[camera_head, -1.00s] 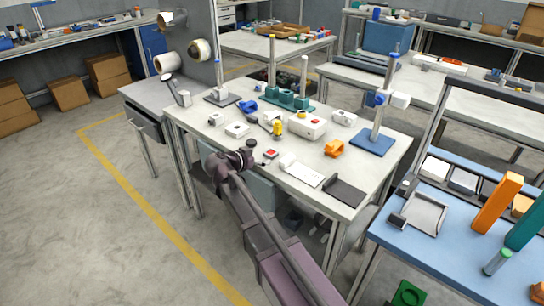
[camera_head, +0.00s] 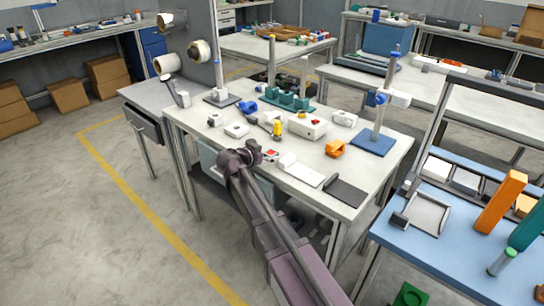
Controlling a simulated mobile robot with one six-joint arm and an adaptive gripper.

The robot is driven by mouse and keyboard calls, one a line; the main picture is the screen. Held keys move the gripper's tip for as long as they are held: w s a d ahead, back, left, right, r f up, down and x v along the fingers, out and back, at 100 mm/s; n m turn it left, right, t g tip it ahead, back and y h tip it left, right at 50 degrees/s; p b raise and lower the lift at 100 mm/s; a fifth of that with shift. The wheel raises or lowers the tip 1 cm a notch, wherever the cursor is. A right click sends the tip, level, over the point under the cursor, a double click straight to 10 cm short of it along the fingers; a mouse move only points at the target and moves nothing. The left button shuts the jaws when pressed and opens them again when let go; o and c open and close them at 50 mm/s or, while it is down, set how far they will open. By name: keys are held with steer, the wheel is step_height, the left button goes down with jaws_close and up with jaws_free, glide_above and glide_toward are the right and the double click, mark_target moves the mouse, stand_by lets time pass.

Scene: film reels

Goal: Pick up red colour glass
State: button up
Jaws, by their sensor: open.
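No red glass can be made out clearly. A small item with a red top (camera_head: 271,154) lies near the front edge of the grey workbench (camera_head: 350,205), and it is too small to identify. My gripper (camera_head: 254,148) is at the dark end of my arm, at the bench's front edge, just left of that red-topped item. It is open, and nothing shows in it. Its fingers are small and partly hidden by my wrist.
On the bench stand a white box with a red mark (camera_head: 307,126), a yellow item (camera_head: 277,127), an orange part (camera_head: 335,148), a blue-based stand (camera_head: 373,145) and a dark plate (camera_head: 345,192). A blue-topped bench (camera_head: 450,258) stands at right. Floor is clear at left.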

mark_target(268, 155)
stand_by(0.4)
steer(key=c, duration=1.1)
steer(key=shift+r, duration=0.2)
step_height(268, 155, up, 3)
steer(key=p, duration=0.3)
steer(key=shift+f, duration=0.1)
steer(key=s+d+r+p, duration=0.1)
steer(key=s+p, duration=0.1)
steer(key=s, duration=1.4)
steer(key=shift+r, duration=0.4)
steer(key=shift+d, duration=0.1)
